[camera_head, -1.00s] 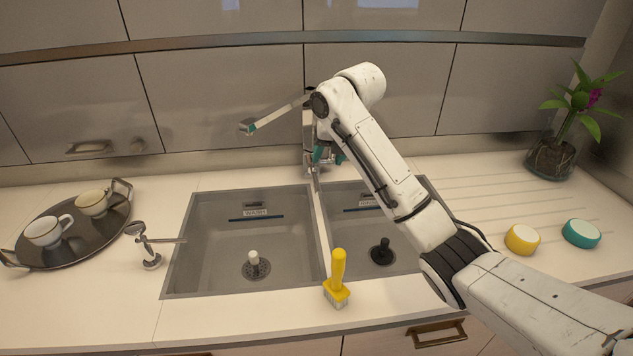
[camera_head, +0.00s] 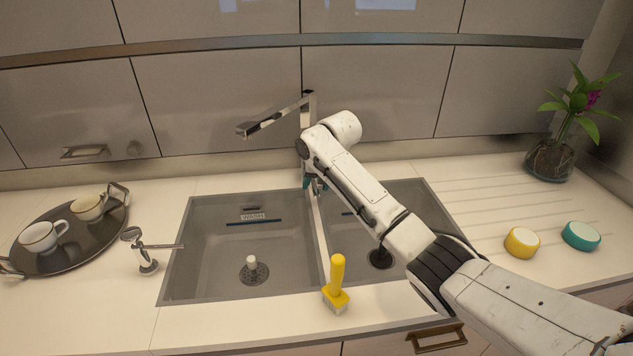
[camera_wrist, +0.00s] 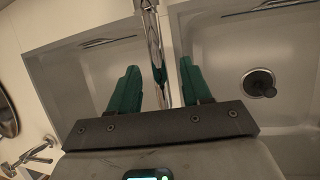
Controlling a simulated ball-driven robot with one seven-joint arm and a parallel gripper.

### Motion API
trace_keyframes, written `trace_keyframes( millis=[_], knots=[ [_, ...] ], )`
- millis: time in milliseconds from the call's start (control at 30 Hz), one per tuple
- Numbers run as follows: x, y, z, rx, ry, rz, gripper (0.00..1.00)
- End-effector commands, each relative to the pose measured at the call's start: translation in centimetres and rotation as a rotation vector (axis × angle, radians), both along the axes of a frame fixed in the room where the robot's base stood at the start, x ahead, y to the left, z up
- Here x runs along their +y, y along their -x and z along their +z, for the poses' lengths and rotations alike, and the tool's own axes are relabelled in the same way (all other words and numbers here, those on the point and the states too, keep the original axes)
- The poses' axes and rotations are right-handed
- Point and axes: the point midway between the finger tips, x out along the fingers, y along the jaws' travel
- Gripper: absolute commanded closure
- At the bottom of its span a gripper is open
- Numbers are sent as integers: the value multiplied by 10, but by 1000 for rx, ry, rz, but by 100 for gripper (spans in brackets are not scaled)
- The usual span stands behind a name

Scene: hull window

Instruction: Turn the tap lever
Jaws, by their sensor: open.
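The chrome tap (camera_head: 308,105) stands behind the double sink, its spout reaching left over the left basin. In the head view, my gripper (camera_head: 315,186) is low in front of the tap, and my arm hides part of the tap's lower body. In the wrist view, the teal fingers of my gripper (camera_wrist: 160,88) are apart, with a chrome bar of the tap (camera_wrist: 153,35) showing between them. I cannot tell whether this bar is the lever or whether a finger touches it. A small chrome fixture with a thin sideways bar (camera_head: 148,252) stands left of the sink.
The left basin (camera_head: 210,260) and right basin (camera_head: 430,205) have dark drains. A yellow brush (camera_head: 337,285) stands at the front rim. A tray (camera_head: 80,250) with two cups is at left. Yellow (camera_head: 522,242) and teal (camera_head: 581,236) round items and a potted plant (camera_head: 550,160) are at right.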

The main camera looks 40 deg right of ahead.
Motion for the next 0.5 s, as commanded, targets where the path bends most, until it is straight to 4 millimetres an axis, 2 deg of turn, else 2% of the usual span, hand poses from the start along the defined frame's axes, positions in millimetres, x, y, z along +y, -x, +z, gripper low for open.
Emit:
trace_keyframes(
  millis=[267,500],
  knots=[
    [0,-1,-1,-1,1,1,52],
    [0,-1,-1,-1,1,1,74]
  ],
)
